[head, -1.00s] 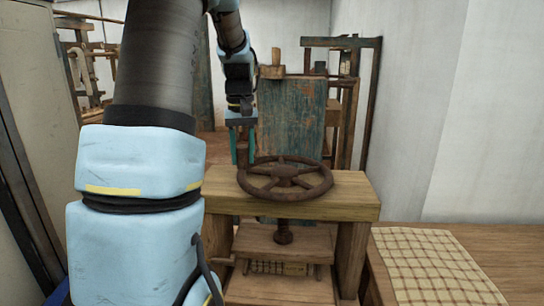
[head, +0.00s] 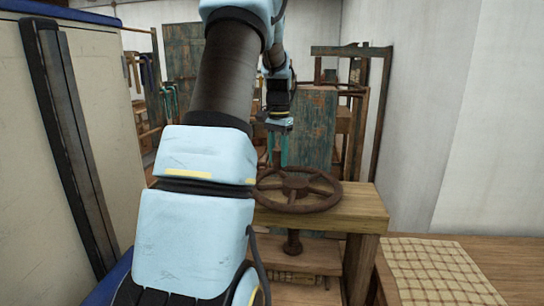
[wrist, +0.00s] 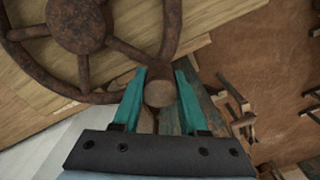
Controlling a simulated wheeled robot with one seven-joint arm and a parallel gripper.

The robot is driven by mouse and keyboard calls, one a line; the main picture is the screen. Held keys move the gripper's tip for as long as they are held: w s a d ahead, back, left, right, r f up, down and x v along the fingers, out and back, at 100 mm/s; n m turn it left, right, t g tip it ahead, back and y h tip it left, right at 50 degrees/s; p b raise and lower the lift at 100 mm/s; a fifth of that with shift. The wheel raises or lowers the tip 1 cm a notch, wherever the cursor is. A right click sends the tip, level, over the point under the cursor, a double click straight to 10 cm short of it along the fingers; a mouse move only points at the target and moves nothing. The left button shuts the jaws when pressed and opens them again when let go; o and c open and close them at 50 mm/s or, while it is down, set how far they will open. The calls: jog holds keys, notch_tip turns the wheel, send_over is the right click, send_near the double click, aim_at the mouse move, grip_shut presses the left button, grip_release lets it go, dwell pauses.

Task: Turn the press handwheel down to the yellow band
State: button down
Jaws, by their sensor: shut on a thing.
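The press handwheel (head: 297,188) is a rusty brown spoked wheel lying flat above the wooden press beam (head: 360,208). Its screw (head: 292,243) drops below the beam. In the wrist view the wheel's hub (wrist: 76,22) and spokes fill the upper left. My gripper (head: 277,163) reaches down at the wheel's far rim. In the wrist view the teal fingers of my gripper (wrist: 160,85) are shut on a round rusty knob (wrist: 160,92) at the rim. My arm hides the press's left side. I cannot make out the yellow band.
A checked cloth (head: 438,268) lies on the wooden table (head: 510,260) at the right. A worn green panel (head: 312,115) and wooden frames stand behind the press. A pale cabinet (head: 85,130) stands close at the left, and a white wall is at the right.

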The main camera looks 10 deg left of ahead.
jog(key=shift+w+d+m, duration=0.35)
jog(key=shift+d+m, duration=0.35)
jog(key=shift+c, duration=2.2)
grip_release()
notch_tip(320, 180, up, 11)
jog(key=b, duration=0.2)
jog(key=shift+b, duration=0.3)
jog(key=shift+f, duration=0.1)
